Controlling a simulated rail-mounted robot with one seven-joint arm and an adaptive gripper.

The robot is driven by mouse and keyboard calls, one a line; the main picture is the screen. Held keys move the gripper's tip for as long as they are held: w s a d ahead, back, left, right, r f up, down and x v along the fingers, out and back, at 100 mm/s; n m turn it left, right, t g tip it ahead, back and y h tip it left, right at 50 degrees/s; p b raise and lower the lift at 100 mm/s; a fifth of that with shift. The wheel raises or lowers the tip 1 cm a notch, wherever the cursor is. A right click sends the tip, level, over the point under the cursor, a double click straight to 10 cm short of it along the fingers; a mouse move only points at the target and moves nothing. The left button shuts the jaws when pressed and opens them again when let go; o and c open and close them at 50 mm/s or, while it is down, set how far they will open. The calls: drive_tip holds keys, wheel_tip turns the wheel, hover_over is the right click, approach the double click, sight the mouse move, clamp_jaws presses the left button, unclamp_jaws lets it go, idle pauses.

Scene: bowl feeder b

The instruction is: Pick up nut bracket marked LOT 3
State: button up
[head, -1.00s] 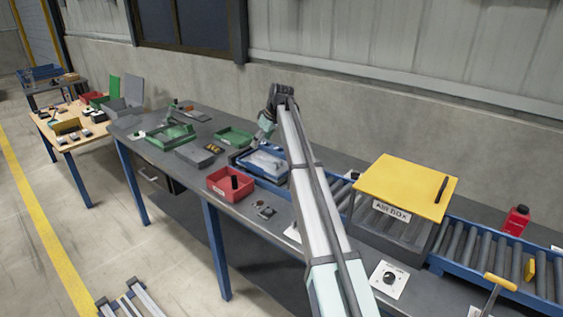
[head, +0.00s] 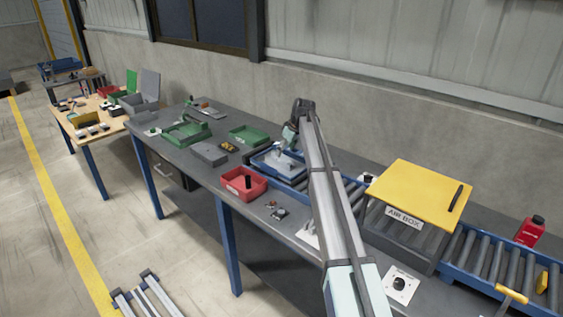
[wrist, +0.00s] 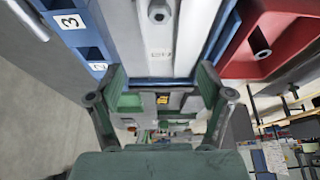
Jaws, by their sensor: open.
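A blue tray (head: 270,174) on the bench holds light grey parts; it also shows in the wrist view (wrist: 84,38), with labels reading 3 and 2 on its side. In the wrist view a pale grey piece (wrist: 165,35) carries a round, nut-like part near the top and small lettering I cannot read. I cannot tell whether it is the nut bracket marked LOT 3. My gripper (wrist: 163,82) is open, with its green fingers apart in front of the tray and pale piece. In the head view it is above the tray (head: 288,146); nothing shows between the fingers.
A red bin (head: 236,190) holding a dark cylinder stands close to the tray; it also shows in the wrist view (wrist: 278,68). Green trays (head: 250,134) stand behind it. A yellow-lidded air box (head: 418,186) on the roller conveyor (head: 487,258) is to the right.

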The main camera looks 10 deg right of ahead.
sight(282, 158)
drive_tip(key=shift+s+p+x, duration=0.2)
drive_tip(key=shift+p+x, duration=0.85)
drive_tip(key=shift+x, duration=1.8)
drive_tip(key=shift+d, duration=0.1)
drive_tip(key=c, duration=1.3)
